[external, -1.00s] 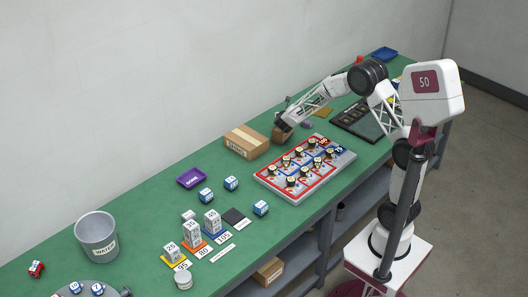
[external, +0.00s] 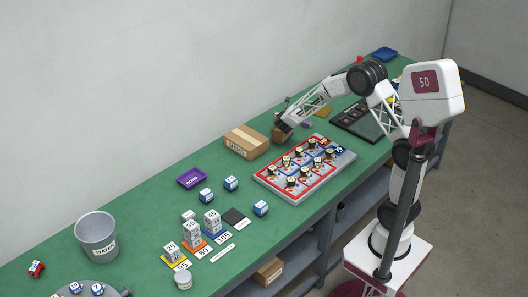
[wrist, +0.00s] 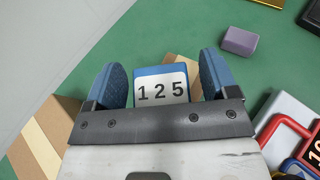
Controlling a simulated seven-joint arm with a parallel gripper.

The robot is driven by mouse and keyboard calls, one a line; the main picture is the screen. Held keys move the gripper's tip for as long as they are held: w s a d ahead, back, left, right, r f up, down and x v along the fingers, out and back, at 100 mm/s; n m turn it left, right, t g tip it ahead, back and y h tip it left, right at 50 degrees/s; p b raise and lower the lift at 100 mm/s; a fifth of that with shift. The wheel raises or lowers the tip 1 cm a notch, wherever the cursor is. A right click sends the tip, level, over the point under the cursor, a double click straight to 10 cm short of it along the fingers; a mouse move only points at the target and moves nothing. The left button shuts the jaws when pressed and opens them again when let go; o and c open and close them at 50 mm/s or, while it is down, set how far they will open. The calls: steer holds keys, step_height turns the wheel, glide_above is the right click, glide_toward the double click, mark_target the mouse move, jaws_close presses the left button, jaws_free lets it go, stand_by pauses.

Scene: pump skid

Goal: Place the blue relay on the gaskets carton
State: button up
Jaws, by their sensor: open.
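My gripper (wrist: 166,90) is open, with one blue finger on each side of a blue relay (wrist: 160,86) whose white face reads 125. A small gap shows beside each finger. Tan cardboard (wrist: 182,69) shows behind and beneath the relay; whether the relay rests on it I cannot tell for sure. In the external view my gripper (external: 283,126) is low over a small brown carton (external: 277,134), and the relay is mostly hidden there. A larger carton (external: 246,142) stands to its left, also in the wrist view (wrist: 36,147). Its label is too small to read surely.
A grey tray with red and blue panels (external: 305,168) lies right of the cartons. A purple block (wrist: 240,40) lies close by. A purple tray (external: 192,178), several blue-and-white cubes (external: 206,195) and a grey bucket (external: 97,237) are farther left. Green bench between them is free.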

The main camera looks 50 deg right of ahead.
steer(key=shift+r, duration=0.15)
steer(key=shift+s+a+r, duration=0.2)
steer(key=shift+s+a, duration=0.15)
steer(key=shift+a, duration=0.05)
steer(key=v, duration=1)
steer(key=shift+s+a, duration=0.3)
steer(key=s+d+r+m+g, duration=0.1)
steer(key=s+r+m+g, duration=0.2)
steer(key=s, duration=0.4)
steer(key=s+d+r+m+y, duration=0.1)
steer(key=s+r+m, duration=0.3)
steer(key=s+m, duration=0.25)
steer(key=s+d+r+m+g, duration=0.1)
steer(key=s+r+m+g, duration=0.2)
steer(key=s, duration=0.4)
steer(key=s+a+r+m+y, duration=0.1)
steer(key=s+a+m+y, duration=0.3)
steer(key=s+m, duration=0.3)
steer(key=s+a+r+m+y, duration=0.1)
steer(key=s+a+m+y, duration=0.3)
steer(key=s, duration=1.4)
steer(key=a+m, duration=0.1)
steer(key=m, duration=0.2)
steer(key=shift+s+a+r+m+g, duration=0.2)
steer(key=shift+r+m+g, duration=0.15)
steer(key=shift+g, duration=0.05)
